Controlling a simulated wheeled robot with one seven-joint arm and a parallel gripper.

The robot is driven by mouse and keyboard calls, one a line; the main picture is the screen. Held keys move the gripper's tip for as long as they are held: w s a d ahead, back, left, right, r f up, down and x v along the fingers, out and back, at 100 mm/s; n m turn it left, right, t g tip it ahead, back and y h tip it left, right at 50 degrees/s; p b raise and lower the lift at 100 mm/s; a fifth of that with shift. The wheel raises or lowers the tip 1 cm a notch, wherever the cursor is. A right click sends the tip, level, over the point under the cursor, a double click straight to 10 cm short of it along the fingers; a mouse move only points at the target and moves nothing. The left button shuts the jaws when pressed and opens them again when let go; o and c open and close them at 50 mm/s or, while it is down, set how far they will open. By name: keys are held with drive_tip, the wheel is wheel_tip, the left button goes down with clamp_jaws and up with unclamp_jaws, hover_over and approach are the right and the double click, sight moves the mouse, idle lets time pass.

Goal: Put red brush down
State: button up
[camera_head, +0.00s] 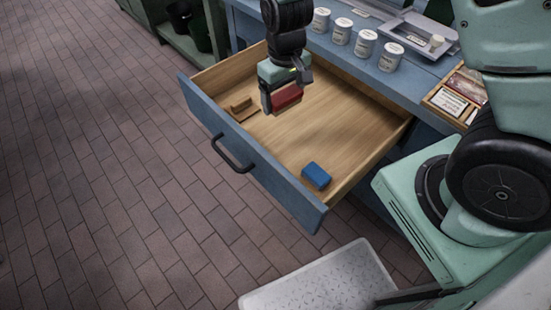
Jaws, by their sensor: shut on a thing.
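The red brush (286,96) is a small red block held at the end of my arm. My gripper (274,97) is shut on it, with the brush on the right side of the dark fingers in the picture. Both are over the left back part of an open drawer (330,124) with a wooden inside and a blue front. The brush appears to be above the drawer floor; the exact height is hard to tell. My gripper hides part of the brush.
A blue block (316,176) lies in the drawer's front right corner, and a brown wooden piece (241,105) lies at the left. The middle of the drawer floor is clear. Several white jars (365,45) and a wooden box (457,96) stand on the blue counter behind.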

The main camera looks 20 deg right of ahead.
sight(275, 99)
drive_tip(key=shift+n, duration=0.4)
drive_tip(key=a+f+b, duration=0.1)
drive_tip(key=b, duration=0.1)
drive_tip(key=a+f+b, duration=0.1)
drive_tip(key=f+b, duration=0.1)
drive_tip(key=shift+s+a+f, duration=0.1)
drive_tip(key=shift+s+a, duration=0.2)
drive_tip(key=shift+s, duration=0.1)
wheel_tip(275, 99, down, 10)
drive_tip(key=shift+r+b, duration=0.15)
drive_tip(key=shift+b, duration=0.9)
drive_tip(key=shift+f, duration=0.3)
drive_tip(key=o, duration=1)
drive_tip(key=shift+s, duration=0.1)
drive_tip(key=shift+o, duration=0.2)
wheel_tip(275, 99, up, 12)
drive_tip(key=shift+r+p, duration=0.15)
drive_tip(key=shift+p, duration=1.1)
drive_tip(key=s+a+r+n, duration=0.2)
drive_tip(key=s+r, duration=0.3)
drive_tip(key=s, duration=0.5)
drive_tip(key=s+a+r+n, duration=0.2)
drive_tip(key=s+a+r, duration=0.2)
drive_tip(key=s, duration=0.6)
drive_tip(key=shift+s+r+y, duration=0.25)
drive_tip(key=shift+r+y, duration=0.05)
drive_tip(key=shift+r, duration=0.5)
